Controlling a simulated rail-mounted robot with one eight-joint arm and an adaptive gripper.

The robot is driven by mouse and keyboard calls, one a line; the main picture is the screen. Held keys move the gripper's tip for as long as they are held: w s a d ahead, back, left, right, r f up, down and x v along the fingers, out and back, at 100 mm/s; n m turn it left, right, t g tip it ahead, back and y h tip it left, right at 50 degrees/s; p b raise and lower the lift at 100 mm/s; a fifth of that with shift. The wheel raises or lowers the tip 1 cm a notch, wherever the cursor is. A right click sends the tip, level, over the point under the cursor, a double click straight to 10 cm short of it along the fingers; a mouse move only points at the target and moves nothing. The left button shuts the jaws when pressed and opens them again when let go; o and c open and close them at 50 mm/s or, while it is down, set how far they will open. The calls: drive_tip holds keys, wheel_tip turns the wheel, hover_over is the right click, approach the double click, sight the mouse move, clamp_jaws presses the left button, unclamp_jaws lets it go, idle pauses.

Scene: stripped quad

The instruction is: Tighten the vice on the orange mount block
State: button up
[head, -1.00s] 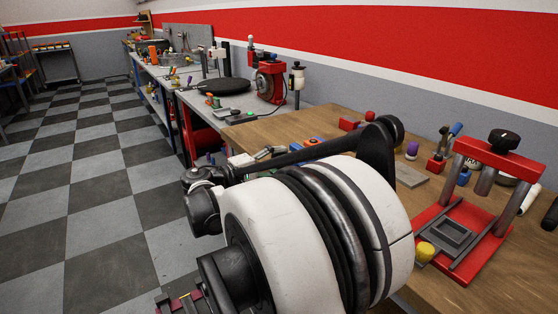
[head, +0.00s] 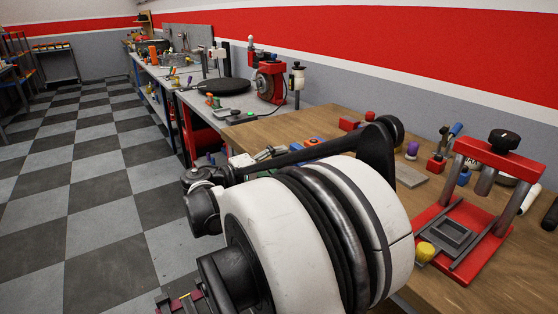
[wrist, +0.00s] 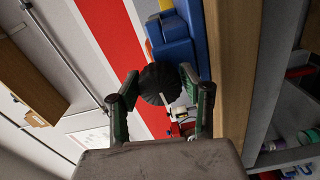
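In the wrist view a blue vice (wrist: 178,38) stands at the top beside a wooden bench edge. A round black ribbed knob (wrist: 160,84) is at its near end, with a pale bar beside it. My gripper (wrist: 159,78) has its two fingers on either side of the knob, their tips close to its edges. I cannot tell whether they touch it or stand just apart. A little yellow shows beside the vice at upper left. I cannot make out the orange mount block in either view. My gripper is not clearly visible in the head view.
In the head view a wooden bench (head: 290,127) carries a red press frame (head: 470,235) with a black knob, a yellow cylinder (head: 425,253) and several small tools. A grey bench with a red machine (head: 270,82) stands farther back. Checkered floor is open at left.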

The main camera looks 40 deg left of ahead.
drive_tip(key=shift+o, duration=1.4)
drive_tip(key=shift+s, duration=0.15)
drive_tip(key=v, duration=1.1)
drive_tip(key=shift+s+a, duration=0.15)
drive_tip(key=shift+s, duration=0.2)
